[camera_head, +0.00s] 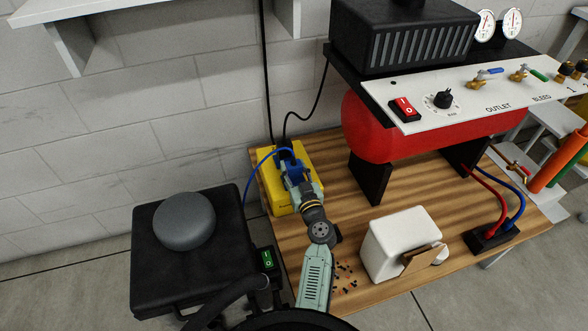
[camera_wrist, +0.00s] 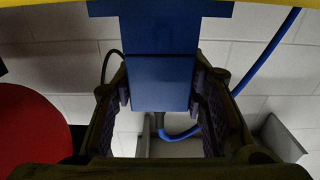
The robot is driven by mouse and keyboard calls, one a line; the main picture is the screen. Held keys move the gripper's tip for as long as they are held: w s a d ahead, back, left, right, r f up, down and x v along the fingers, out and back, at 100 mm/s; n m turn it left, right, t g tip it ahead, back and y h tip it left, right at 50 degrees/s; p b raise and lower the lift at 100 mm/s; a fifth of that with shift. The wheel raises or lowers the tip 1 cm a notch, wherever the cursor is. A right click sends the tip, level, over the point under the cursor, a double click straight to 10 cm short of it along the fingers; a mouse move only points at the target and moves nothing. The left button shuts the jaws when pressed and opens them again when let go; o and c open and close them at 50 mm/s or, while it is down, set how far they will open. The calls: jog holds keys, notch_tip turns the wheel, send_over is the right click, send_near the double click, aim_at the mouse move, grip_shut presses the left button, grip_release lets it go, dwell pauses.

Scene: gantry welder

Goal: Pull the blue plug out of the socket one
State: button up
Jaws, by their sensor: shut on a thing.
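The yellow socket box (camera_head: 278,199) stands at the back left of the wooden table. The blue plug (camera_head: 293,172) is at its top, with a blue cable (camera_head: 254,168) looping off to the left. My gripper (camera_head: 296,178) reaches over the box and is shut on the plug. In the wrist view the blue plug (camera_wrist: 160,82) sits between both fingers, and a strip of yellow (camera_wrist: 268,30) shows at the top edge. The socket opening is hidden, so I cannot tell how deep the plug sits.
A black plug and cable (camera_head: 287,143) are at the box's back edge. A red tank (camera_head: 375,130) stands to the right, with a white box (camera_head: 390,240) in front of it. A black case (camera_head: 180,265) with a grey round top (camera_head: 184,221) stands at left.

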aim_at(294, 156)
jog(key=shift+c, duration=0.7)
jog(key=shift+r+p, duration=0.5)
jog(key=shift+r, duration=0.3)
jog(key=shift+r, duration=0.1)
jog(key=shift+r+p, duration=1.4)
jog(key=shift+r, duration=0.65)
